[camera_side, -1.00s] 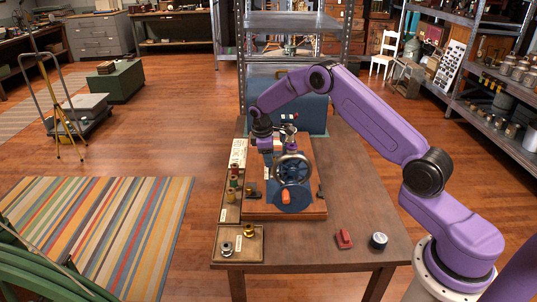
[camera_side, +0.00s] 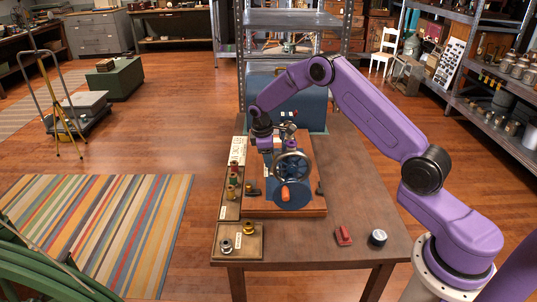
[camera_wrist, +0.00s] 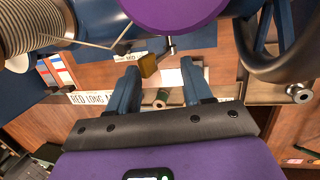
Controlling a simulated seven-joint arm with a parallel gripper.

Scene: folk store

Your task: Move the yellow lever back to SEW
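The yellow lever (camera_wrist: 148,66) shows in the wrist view as a small ochre block on a thin metal rod, beside a small white label. My gripper (camera_wrist: 161,68) is open, with its two blue fingers apart. The lever appears between the fingertips in the picture, nearer the left one; I cannot tell whether they touch. In the side view my gripper (camera_side: 268,165) reaches down behind and left of the blue machine's handwheel (camera_side: 292,168). The lever cannot be made out there.
The handwheel (camera_wrist: 285,45) is close on the right in the wrist view, and a thread spool (camera_wrist: 30,25) on the left. Trays of spools (camera_side: 238,241) line the table's left side.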

